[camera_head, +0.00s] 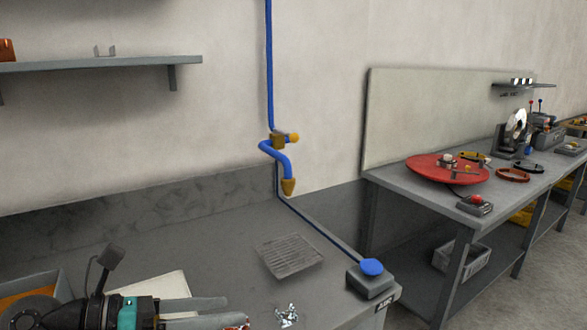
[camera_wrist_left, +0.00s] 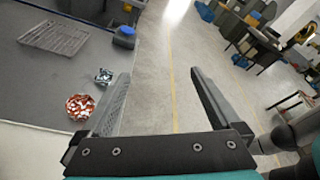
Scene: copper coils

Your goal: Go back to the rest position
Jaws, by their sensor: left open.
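My left gripper (camera_head: 236,312) reaches in from the lower left of the head view, low over the front of the grey workbench (camera_head: 215,255). In the left wrist view its two fingers (camera_wrist_left: 160,75) are spread apart with nothing between them. A red-orange and white coil-like bundle (camera_wrist_left: 80,107) lies on the bench beside the left finger, outside the jaws. A crumpled silvery piece (camera_head: 287,316) lies near it; it also shows in the left wrist view (camera_wrist_left: 104,76). My right gripper is not seen.
A slotted grate (camera_head: 290,255) and a blue-button box (camera_head: 371,275) are on the bench. A blue hose with a yellow nozzle (camera_head: 288,187) hangs above. A wall shelf (camera_head: 100,63) is at upper left. A second table (camera_head: 400,182) stands at right. Open floor (camera_wrist_left: 165,90) lies beyond the bench edge.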

